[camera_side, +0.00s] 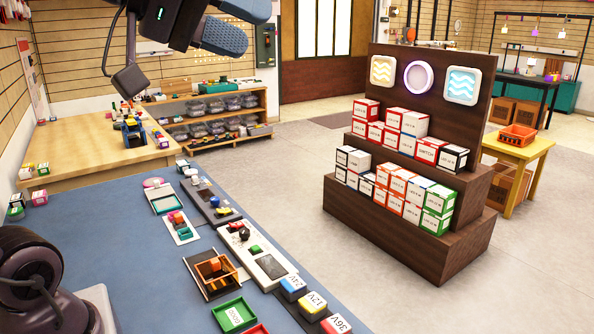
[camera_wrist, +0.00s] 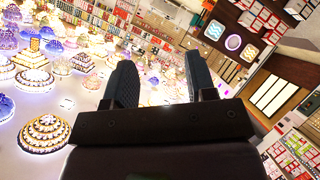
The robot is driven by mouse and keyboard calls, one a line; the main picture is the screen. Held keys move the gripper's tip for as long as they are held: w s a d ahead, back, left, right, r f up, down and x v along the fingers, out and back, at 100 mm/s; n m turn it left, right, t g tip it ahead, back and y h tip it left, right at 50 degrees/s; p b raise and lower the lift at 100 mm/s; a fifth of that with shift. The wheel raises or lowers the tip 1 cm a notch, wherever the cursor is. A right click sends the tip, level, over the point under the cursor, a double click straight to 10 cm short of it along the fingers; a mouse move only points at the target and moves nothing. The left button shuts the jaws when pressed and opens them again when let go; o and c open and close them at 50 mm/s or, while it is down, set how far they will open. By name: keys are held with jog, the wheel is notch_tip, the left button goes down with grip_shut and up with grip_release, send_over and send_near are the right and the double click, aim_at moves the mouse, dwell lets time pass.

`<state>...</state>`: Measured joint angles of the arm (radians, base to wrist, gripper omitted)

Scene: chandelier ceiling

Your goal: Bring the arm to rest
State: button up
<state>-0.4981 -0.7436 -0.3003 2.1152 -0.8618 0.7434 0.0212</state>
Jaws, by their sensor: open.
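My gripper (camera_side: 243,28) is high at the top of the side view, well above the blue-topped bench (camera_side: 125,245). In the wrist view its two dark, ribbed fingers (camera_wrist: 162,78) stand apart with nothing between them. The wrist camera looks across the room and up at many lit chandeliers (camera_wrist: 48,134) on a pale ceiling. Part of my arm is cut off by the top edge of the side view.
The bench holds a wooden tray (camera_side: 229,284), a green bin (camera_side: 236,312), and several labelled blocks (camera_side: 312,305). A dark stepped display (camera_side: 400,235) with boxes stands to the right, across open floor (camera_side: 285,180). A wooden table (camera_side: 90,160) is at the left.

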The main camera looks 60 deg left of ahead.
jog(key=s+a+f+m+g+y, duration=0.1)
jog(key=s+a+f+m+g, duration=0.1)
jog(key=f, duration=0.7)
jog(key=s+a+f+m+g+y, duration=0.2)
jog(key=s+a+f+m+g, duration=0.1)
jog(key=f, duration=0.6)
jog(key=s+a+g, duration=0.1)
jog(key=s+g, duration=0.1)
jog(key=s, duration=0.1)
jog(key=shift+s+a+f, duration=0.15)
jog(key=shift+a+f, duration=0.2)
jog(key=shift+f, duration=0.05)
jog(key=shift+r, duration=0.1)
jog(key=shift+c, duration=0.4)
